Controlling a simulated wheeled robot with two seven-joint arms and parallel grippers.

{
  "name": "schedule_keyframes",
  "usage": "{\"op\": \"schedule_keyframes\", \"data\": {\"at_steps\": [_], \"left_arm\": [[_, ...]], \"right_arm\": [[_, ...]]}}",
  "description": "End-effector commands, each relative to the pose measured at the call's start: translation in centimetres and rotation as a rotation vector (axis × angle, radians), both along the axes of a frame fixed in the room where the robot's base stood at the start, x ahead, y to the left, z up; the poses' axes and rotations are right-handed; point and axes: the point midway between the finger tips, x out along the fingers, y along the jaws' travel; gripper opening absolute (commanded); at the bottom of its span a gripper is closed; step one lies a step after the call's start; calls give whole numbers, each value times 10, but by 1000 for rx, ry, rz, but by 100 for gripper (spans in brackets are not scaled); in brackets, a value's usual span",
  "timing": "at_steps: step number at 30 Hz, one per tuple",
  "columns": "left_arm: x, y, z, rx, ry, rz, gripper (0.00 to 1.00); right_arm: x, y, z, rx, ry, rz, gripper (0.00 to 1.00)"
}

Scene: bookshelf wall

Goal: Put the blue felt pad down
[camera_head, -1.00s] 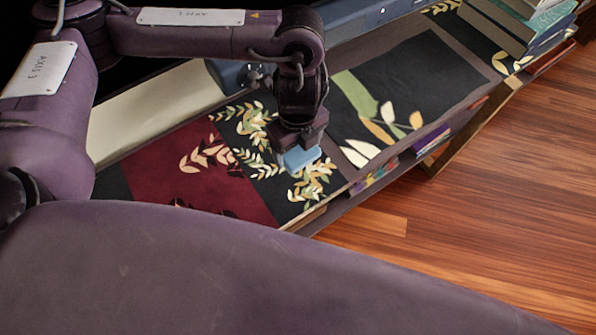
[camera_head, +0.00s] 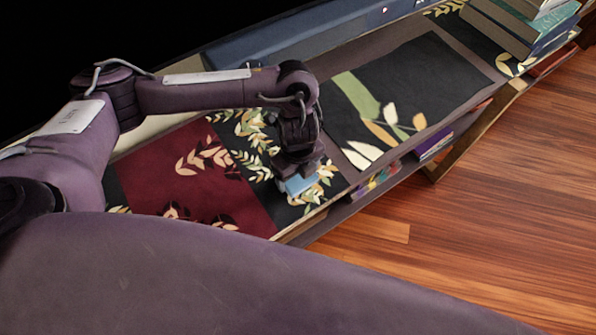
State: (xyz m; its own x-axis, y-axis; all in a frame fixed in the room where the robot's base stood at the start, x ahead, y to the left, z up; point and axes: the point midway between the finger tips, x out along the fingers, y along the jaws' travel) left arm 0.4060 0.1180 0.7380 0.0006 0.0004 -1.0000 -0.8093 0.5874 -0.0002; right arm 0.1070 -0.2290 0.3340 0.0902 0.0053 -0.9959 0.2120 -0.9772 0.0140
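The blue felt pad (camera_head: 299,185) is a small light-blue piece at the tip of my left gripper (camera_head: 297,176). The gripper points down over the patterned shelf top (camera_head: 240,207), near its front edge, and is shut on the pad. The pad looks very close to the surface; I cannot tell if it touches. The fingers hide part of it. My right gripper is not in view.
Stacked books (camera_head: 525,28) stand at the far right end of the shelf top. More books (camera_head: 434,146) sit on a lower shelf. A dark leaf-patterned panel (camera_head: 405,90) right of the gripper is clear. Wooden floor (camera_head: 470,220) lies in front.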

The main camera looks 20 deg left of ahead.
Motion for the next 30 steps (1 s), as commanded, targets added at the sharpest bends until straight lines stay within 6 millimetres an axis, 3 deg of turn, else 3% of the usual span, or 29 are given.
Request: {"op": "schedule_keyframes", "data": {"at_steps": [1, 5, 13, 17, 21, 30], "left_arm": [[0, 0, 0, 0, 1, 0, 82], [0, 0, 0, -1, 1, 0, 98], [0, 0, 0, 0, 0, 0, 98], [0, 0, -6, 0, -1, 0, 98], [2, 0, 25, 0, -7, -3, 98], [5, -7, 67, 0, -4, -2, 98]], "right_arm": [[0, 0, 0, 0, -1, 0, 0], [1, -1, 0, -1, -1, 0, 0], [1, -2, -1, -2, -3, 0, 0], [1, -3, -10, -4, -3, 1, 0], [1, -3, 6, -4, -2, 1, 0], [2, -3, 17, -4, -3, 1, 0]]}}
